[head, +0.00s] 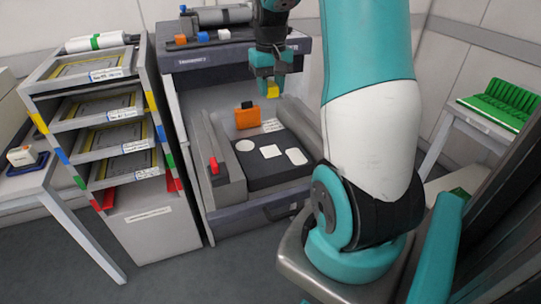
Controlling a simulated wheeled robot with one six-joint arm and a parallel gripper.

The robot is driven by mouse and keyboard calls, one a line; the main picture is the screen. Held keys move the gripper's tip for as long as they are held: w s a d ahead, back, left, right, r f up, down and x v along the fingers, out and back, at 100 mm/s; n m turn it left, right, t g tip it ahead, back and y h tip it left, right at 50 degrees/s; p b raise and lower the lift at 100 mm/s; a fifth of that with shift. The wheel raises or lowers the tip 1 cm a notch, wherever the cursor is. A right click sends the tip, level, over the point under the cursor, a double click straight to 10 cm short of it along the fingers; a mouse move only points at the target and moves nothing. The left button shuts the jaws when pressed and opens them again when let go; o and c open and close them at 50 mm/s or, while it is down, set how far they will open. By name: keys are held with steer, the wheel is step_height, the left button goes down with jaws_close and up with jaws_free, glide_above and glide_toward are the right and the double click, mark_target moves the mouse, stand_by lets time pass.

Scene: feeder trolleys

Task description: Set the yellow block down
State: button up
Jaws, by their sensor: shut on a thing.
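The yellow block (272,91) is between the fingertips of my gripper (269,90), which is shut on it. The gripper hangs above the open lower bay of the grey trolley (185,60). In that bay lies a black plate (250,178) with a white circle, a white square and a white rounded shape on it. An orange box (247,117) stands behind the plate. The block appears raised above the bay and apart from the surfaces below. Its underside is hard to make out at this size.
The trolley top bears blue, orange and white blocks (224,34) and a grey cylinder. A red lever (213,165) sits left of the plate. A rack with several shelves (110,110) stands left. A green slotted holder (500,105) is on the right table.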

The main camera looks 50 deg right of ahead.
mark_target(271, 151)
step_height(271, 151, down, 18)
steer(key=shift+f, duration=0.15)
steer(key=shift+f, duration=0.1)
steer(key=o, duration=0.9)
step_height(271, 151, up, 12)
steer(key=w+a+r+n+t+y, duration=0.1)
steer(key=a+r+n, duration=0.15)
steer(key=a, duration=0.55)
steer(key=a+r+n, duration=0.2)
steer(key=a+r, duration=0.1)
steer(key=a, duration=0.6)
steer(key=s+a+r+n+y, duration=0.1)
steer(key=s+a+n, duration=0.2)
steer(key=s+a, duration=0.2)
steer(key=s+a+r+n+y, duration=0.1)
steer(key=s+a+r+n, duration=0.1)
steer(key=s+a, duration=0.3)
steer(key=s+a+r+n+g+y, duration=0.1)
steer(key=s+a+n, duration=0.3)
steer(key=a, duration=0.7)
steer(key=shift+s+a+r, duration=0.15)
steer(key=shift+s+r, duration=0.2)
steer(key=shift+s, duration=0.2)
steer(key=shift+s+a+r, duration=0.1)
steer(key=shift+s+r, duration=0.2)
steer(key=shift+s, duration=0.2)
